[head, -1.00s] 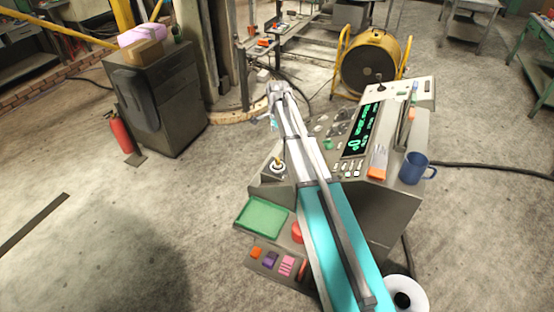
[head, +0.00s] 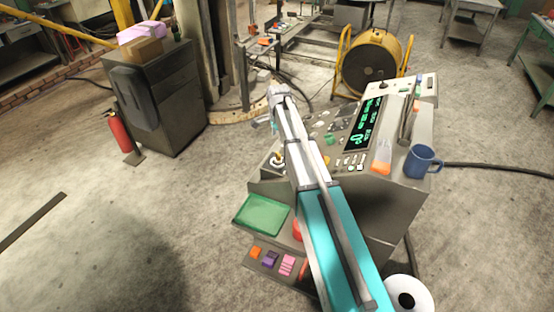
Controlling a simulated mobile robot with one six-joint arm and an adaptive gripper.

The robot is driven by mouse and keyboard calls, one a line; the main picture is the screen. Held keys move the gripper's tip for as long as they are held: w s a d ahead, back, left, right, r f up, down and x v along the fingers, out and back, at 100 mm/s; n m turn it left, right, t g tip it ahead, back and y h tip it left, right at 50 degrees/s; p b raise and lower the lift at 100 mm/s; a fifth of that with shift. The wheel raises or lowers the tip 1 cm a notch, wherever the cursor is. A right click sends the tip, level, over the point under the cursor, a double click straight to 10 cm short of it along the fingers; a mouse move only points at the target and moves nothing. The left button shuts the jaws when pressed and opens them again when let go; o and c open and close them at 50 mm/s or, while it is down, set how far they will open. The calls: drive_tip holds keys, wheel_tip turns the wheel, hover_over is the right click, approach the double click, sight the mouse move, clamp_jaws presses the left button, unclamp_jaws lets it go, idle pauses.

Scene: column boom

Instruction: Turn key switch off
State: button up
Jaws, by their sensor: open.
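The sloped grey control console (head: 400,205) stands right of the middle, with a lit green display (head: 368,125) and several knobs and buttons. I cannot make out which control is the key switch; it may be too small or behind my arm. A yellow-ringed control (head: 278,161) at the console's left end is partly covered by my arm. My gripper (head: 264,123) is at the far end of the arm, beyond the console's left edge. It is small here, looks open and empty, and appears apart from the panel.
A blue mug (head: 421,162) stands on the console's right end. A green tray (head: 262,214) is on the lower front shelf. A grey cabinet (head: 160,105) and red extinguisher (head: 118,131) stand left. A yellow reel (head: 371,64) is behind.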

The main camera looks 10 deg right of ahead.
sight(278, 153)
drive_tip(key=shift+f+b, duration=4.25)
drive_tip(key=shift+f, duration=0.25)
